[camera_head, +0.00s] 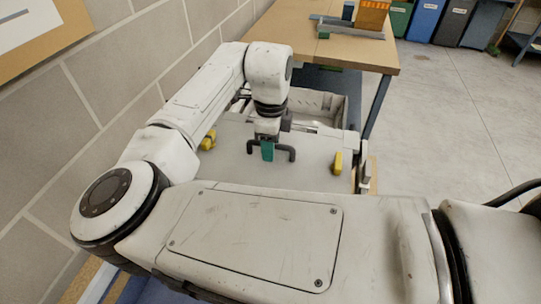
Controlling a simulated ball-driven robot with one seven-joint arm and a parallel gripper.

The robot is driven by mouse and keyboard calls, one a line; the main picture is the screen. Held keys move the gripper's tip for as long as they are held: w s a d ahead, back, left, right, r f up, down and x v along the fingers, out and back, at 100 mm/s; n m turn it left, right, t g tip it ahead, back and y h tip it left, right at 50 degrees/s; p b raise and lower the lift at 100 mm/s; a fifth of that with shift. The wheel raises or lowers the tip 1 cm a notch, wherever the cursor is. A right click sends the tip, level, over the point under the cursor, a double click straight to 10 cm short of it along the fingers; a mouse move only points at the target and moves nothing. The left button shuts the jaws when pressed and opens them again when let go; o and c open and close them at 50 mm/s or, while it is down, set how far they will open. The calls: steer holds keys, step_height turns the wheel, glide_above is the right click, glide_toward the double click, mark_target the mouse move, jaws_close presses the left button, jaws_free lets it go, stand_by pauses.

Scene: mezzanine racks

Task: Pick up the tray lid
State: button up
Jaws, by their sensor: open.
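The tray lid (225,170) is a flat grey panel below my arm, in the middle of the view. It has a dark bar handle (285,151) and yellow latches at its left (208,140) and right (337,163). My gripper (267,150) points down at the handle and is open. One teal finger pad shows in front of the middle of the handle bar; the other finger is hidden. I cannot tell whether the finger touches the bar. My forearm hides the lid's near edge.
A grey open bin (322,103) stands just behind the lid. A wooden table (300,38) behind it holds an orange box (371,14) and other items. A block wall (135,60) runs close on the left. The floor (440,110) to the right is clear; coloured bins line the back.

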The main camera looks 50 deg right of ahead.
steer(key=shift+f, duration=0.15)
jaws_close()
stand_by(0.4)
